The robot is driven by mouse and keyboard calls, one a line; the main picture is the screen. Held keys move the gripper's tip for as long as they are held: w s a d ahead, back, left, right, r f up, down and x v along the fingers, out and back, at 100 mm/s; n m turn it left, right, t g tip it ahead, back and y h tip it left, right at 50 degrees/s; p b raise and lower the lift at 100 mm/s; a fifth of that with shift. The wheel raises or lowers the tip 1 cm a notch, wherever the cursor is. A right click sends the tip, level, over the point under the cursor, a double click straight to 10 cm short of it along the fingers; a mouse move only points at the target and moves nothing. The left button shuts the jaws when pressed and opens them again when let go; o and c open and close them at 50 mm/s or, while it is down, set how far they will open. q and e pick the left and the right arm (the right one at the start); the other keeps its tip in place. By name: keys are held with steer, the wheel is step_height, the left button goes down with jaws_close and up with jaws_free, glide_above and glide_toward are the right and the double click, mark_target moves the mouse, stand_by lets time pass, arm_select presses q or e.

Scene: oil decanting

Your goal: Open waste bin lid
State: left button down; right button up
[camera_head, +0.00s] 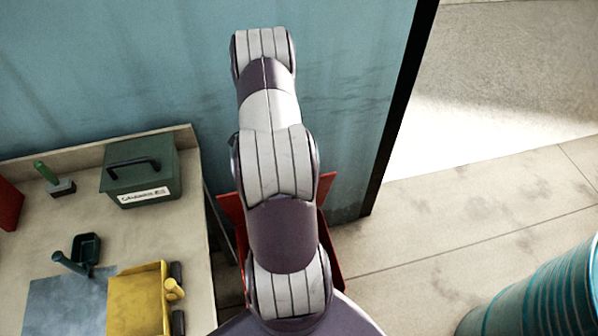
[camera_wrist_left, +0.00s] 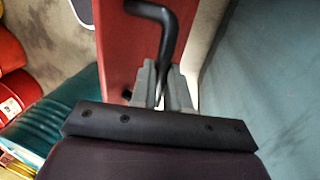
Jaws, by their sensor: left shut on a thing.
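The red waste bin (camera_head: 328,268) stands against the blue wall in the head view, mostly hidden behind my arm. Red parts show on both sides of the arm. In the left wrist view a red panel (camera_wrist_left: 115,50), which looks like the lid, carries a bent black bar handle (camera_wrist_left: 158,12). My left gripper (camera_wrist_left: 163,80) is shut on the handle, with its grey fingers around the bar's lower end. In the head view this gripper is hidden. I cannot tell how far the lid is open. My right gripper is in neither view.
A workbench (camera_head: 215,275) at the left holds a dark green box (camera_head: 140,172), a yellow container (camera_head: 135,300) and small green-handled tools. A teal drum (camera_head: 545,295) stands at the lower right. The floor (camera_head: 440,230) between bin and drum is clear.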

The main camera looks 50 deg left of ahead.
arm_select(q)
steer(key=shift+w+a+h+p, duration=0.25)
steer(key=shift+a+p, duration=0.2)
steer(key=shift+a, duration=0.2)
steer(key=shift+w+a+h+p, duration=0.25)
steer(key=shift+a+p, duration=0.2)
steer(key=shift+a, duration=0.15)
steer(key=c, duration=1.1)
jaws_free()
steer(key=shift+s+a, duration=0.1)
